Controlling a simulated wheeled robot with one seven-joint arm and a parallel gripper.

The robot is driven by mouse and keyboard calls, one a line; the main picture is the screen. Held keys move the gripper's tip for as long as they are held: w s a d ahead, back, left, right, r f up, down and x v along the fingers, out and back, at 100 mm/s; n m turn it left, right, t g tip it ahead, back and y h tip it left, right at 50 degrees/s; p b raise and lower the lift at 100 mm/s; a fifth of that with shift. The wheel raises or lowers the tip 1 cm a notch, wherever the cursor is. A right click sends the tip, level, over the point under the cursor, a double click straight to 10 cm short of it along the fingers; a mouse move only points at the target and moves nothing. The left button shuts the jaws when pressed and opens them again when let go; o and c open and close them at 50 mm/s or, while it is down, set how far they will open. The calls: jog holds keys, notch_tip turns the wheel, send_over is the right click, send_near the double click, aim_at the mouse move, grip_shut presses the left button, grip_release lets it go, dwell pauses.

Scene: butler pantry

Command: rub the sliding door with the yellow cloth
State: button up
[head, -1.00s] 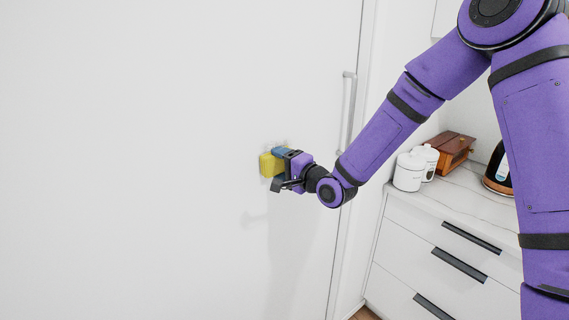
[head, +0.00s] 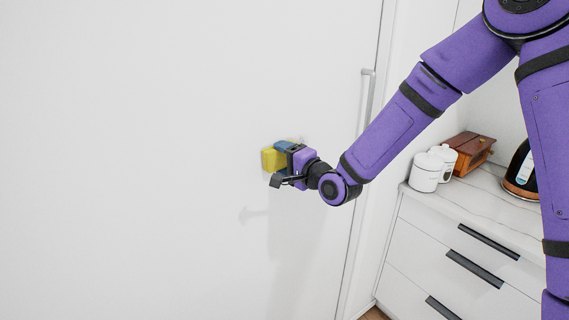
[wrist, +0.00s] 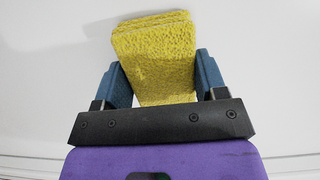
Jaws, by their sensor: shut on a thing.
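The yellow cloth (head: 271,159) is a folded, fuzzy block held between the blue fingers of my gripper (head: 283,161). In the wrist view the cloth (wrist: 155,55) sticks out past the fingertips of my gripper (wrist: 162,75), and its far end is close to a white surface. The sliding door (head: 130,160) is a large plain white panel that fills the left and middle of the head view. The cloth is at or very near the door's face; I cannot tell for sure whether it touches. A faint shadow of my gripper falls on the door.
A long vertical handle (head: 366,103) is on the door's right side. To the right, a white drawer counter (head: 475,204) bears white canisters (head: 427,171), a brown wooden box (head: 468,151) and a dark kettle (head: 521,172). The door left of my gripper is clear.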

aim_at(311, 144)
jog(key=shift+w+d, duration=0.65)
jog(key=shift+d, duration=0.25)
jog(key=shift+w+d, duration=0.65)
jog(key=shift+d, duration=0.2)
jog(key=shift+w+d, duration=0.7)
jog(key=shift+d, duration=0.4)
jog(key=shift+w+d, duration=0.65)
jog(key=shift+d, duration=0.45)
jog(key=shift+w+d, duration=0.7)
jog(key=shift+d, duration=0.4)
jog(key=v, duration=0.6)
jog(key=shift+s+a, duration=0.35)
jog(key=shift+v, duration=1.45)
jog(key=shift+s+a, duration=0.15)
jog(key=shift+a, duration=0.05)
